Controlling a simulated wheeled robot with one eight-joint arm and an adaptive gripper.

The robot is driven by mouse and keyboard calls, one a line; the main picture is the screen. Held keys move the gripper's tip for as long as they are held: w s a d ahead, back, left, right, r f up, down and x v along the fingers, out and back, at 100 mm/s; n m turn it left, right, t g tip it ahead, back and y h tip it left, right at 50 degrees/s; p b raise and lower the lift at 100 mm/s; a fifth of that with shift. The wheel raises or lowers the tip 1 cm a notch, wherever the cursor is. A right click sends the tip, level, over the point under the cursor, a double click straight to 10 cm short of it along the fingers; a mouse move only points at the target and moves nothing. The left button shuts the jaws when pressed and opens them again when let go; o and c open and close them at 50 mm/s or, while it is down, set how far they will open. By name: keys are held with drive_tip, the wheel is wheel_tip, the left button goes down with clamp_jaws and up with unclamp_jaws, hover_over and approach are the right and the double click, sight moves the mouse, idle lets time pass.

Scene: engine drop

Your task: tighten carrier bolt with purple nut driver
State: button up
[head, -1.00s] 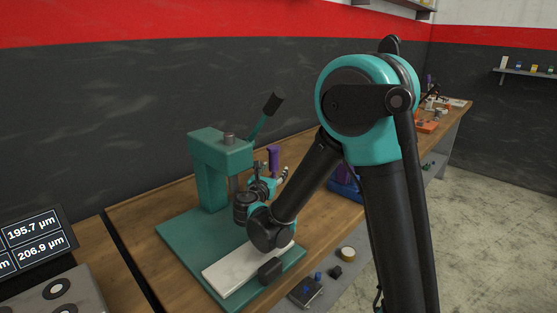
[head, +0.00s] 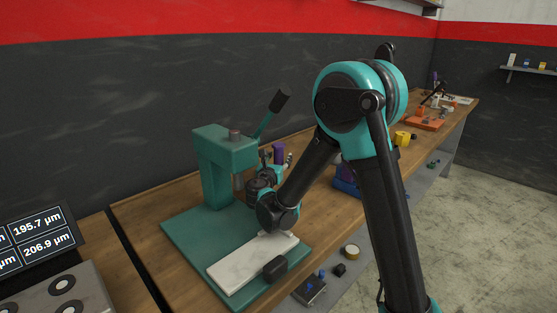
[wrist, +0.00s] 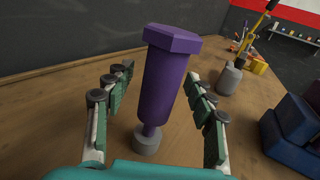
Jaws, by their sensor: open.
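The purple nut driver (wrist: 165,75) stands nearly upright on the wooden bench in the wrist view, its hex-topped handle up and a grey round base at its foot. My gripper (wrist: 160,92) is open, with one finger on each side of the driver's handle and visible gaps to it. In the head view the purple handle top (head: 278,151) shows behind my wrist, and most of the driver is hidden there. I cannot make out the carrier bolt.
A teal press (head: 222,165) stands on the bench left of my arm, with a pale plate (head: 245,262) on its base. A blue bin (wrist: 290,125) is right of the gripper. A grey bottle-like object (wrist: 229,78) stands behind. Small items lie on a lower shelf.

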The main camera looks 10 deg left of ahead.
drive_tip(key=shift+c, duration=0.6)
clamp_jaws()
drive_tip(key=shift+r, duration=0.1)
